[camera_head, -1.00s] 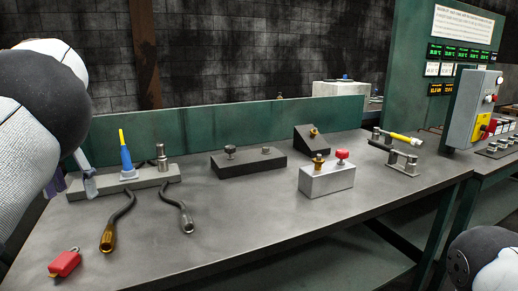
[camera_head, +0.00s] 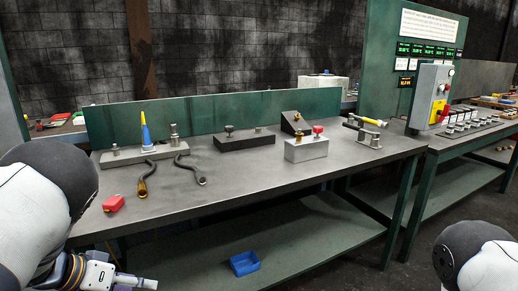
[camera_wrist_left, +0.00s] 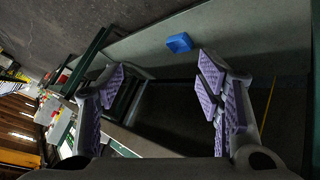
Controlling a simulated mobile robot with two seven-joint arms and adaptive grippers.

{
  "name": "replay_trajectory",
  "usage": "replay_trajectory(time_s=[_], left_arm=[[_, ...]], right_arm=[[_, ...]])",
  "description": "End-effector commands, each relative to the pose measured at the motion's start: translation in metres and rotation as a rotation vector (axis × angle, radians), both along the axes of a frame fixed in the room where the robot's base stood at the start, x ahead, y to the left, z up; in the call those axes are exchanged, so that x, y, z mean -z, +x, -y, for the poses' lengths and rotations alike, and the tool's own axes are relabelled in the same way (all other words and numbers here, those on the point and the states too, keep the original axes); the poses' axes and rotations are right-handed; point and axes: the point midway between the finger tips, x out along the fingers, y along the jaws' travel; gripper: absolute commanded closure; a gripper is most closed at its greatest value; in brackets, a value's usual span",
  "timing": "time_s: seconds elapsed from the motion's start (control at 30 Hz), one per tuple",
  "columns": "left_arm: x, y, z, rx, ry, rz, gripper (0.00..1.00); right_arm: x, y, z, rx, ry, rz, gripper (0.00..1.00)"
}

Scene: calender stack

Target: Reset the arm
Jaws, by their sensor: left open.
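My left arm comes in at the lower left of the head view, in front of the table's near edge. My left gripper (camera_head: 138,284) is partly cut off at the bottom of that view. In the left wrist view its two purple-padded fingers (camera_wrist_left: 160,80) are spread apart with nothing between them. Part of my right arm shows at the lower right of the head view; its gripper is out of sight.
The grey workbench (camera_head: 240,190) bears a red block (camera_head: 113,203), a grey bar with a blue-and-yellow cone (camera_head: 146,132), two hoses, metal blocks and a yellow-handled tool (camera_head: 371,121). A blue bin (camera_head: 244,263) sits on the lower shelf (camera_head: 300,235); it also shows in the left wrist view (camera_wrist_left: 179,43).

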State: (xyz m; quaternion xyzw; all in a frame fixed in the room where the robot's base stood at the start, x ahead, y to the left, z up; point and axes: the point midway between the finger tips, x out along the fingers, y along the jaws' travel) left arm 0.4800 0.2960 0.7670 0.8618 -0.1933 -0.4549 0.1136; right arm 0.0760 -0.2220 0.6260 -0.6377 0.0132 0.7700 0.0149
Motion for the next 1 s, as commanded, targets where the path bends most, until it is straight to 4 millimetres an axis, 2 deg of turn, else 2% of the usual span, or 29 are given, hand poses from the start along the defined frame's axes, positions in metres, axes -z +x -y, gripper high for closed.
replay_trajectory(time_s=[0.03,0.07,0.1,0.17,0.2,0.27,0.3,0.33,0.4,0.5,0.6,0.67,1.0], left_arm=[[0.036,-0.025,0.004,-0.076,0.016,-0.004,0.40],[0.056,-0.042,0.005,-0.118,0.042,-0.012,0.40],[0.080,-0.067,0.008,-0.164,0.083,-0.039,0.40],[0.110,-0.110,0.012,-0.216,0.151,-0.106,0.40],[0.126,-0.141,0.016,-0.237,0.195,-0.164,0.40],[0.145,-0.190,0.024,-0.251,0.258,-0.264,0.40],[0.152,-0.223,0.030,-0.250,0.296,-0.337,0.40],[0.156,-0.248,0.035,-0.244,0.322,-0.393,0.40],[0.159,-0.301,0.047,-0.218,0.372,-0.520,0.40],[0.152,-0.360,0.061,-0.169,0.413,-0.666,0.40],[0.144,-0.393,0.070,-0.130,0.434,-0.752,0.40],[0.141,-0.403,0.073,-0.116,0.439,-0.778,0.40],[0.140,-0.406,0.073,-0.109,0.442,-0.786,0.40]], right_arm=[[-0.001,-0.001,0.000,0.000,0.000,-0.001,0.60],[-0.001,-0.001,0.000,0.000,0.000,-0.002,0.60],[-0.001,-0.001,0.000,0.000,0.000,-0.002,0.60],[-0.001,-0.001,0.000,0.000,0.000,-0.001,0.60],[-0.001,-0.001,0.000,0.000,0.000,-0.001,0.60],[-0.001,-0.001,0.000,0.000,0.000,-0.001,0.60],[-0.001,-0.001,0.000,0.000,0.000,-0.001,0.60],[-0.001,-0.001,0.000,0.000,0.000,0.000,0.60],[-0.001,0.000,0.000,0.000,0.000,0.000,0.60],[-0.001,0.000,0.000,0.000,0.000,0.000,0.60],[-0.001,-0.001,0.000,0.000,0.000,-0.001,0.60],[-0.001,-0.001,0.000,0.000,0.000,-0.001,0.60],[-0.001,-0.001,0.000,0.000,0.000,-0.001,0.60]])
